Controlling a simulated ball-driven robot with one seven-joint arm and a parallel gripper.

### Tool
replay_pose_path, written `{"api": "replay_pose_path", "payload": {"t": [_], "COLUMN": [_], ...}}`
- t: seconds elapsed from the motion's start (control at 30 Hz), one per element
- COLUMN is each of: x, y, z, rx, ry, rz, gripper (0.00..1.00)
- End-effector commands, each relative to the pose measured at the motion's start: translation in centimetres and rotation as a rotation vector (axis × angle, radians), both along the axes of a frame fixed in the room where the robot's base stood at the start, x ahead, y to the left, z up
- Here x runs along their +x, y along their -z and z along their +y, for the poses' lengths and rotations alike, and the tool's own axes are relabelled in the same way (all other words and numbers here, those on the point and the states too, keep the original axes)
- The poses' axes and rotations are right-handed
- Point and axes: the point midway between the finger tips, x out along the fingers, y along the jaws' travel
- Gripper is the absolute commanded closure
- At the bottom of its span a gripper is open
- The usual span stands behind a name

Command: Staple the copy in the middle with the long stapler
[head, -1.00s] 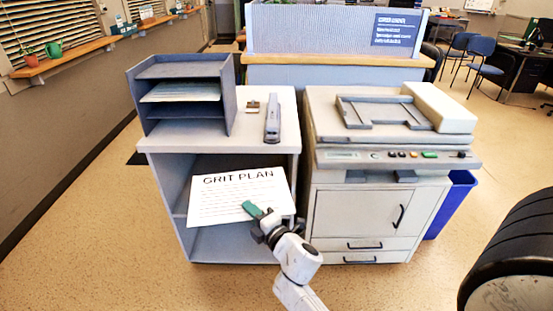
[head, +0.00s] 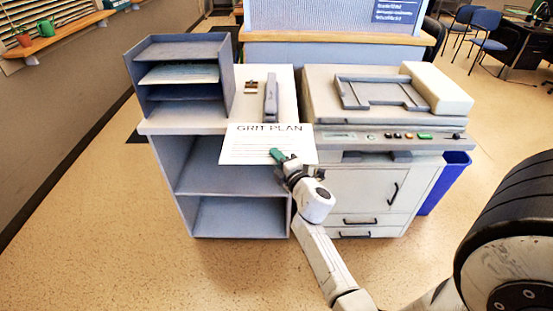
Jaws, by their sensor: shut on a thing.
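The copy, a white sheet headed "GRIT PLAN" (head: 250,146), is held up in front of the top edge of the shelf cabinet, with its printed face toward me. My gripper (head: 281,157) is shut on the sheet's lower right part; a green piece shows at the fingers. The long stapler (head: 271,100), grey and narrow, lies on the cabinet top just beyond the sheet, pointing away from me. The sheet's upper edge comes close to the stapler's near end in the picture; I cannot tell whether they touch.
The cabinet (head: 180,123) has two open, empty shelves below. A grey paper sorter (head: 185,48) holding sheets stands at its left, with a small clip-like item (head: 251,88) beside the stapler. A copier (head: 370,180) stands close on the right, a blue bin (head: 443,185) beyond it.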

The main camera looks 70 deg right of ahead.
Motion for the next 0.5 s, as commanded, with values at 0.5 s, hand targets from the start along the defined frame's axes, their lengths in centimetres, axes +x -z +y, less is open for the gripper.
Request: {"api": "replay_pose_path", "payload": {"t": [0.5], "x": [1.1], "y": [1.1], "z": [-2.8], "rx": [0.0], "ry": [0.001], "rz": [0.0], "gripper": [1.0]}}
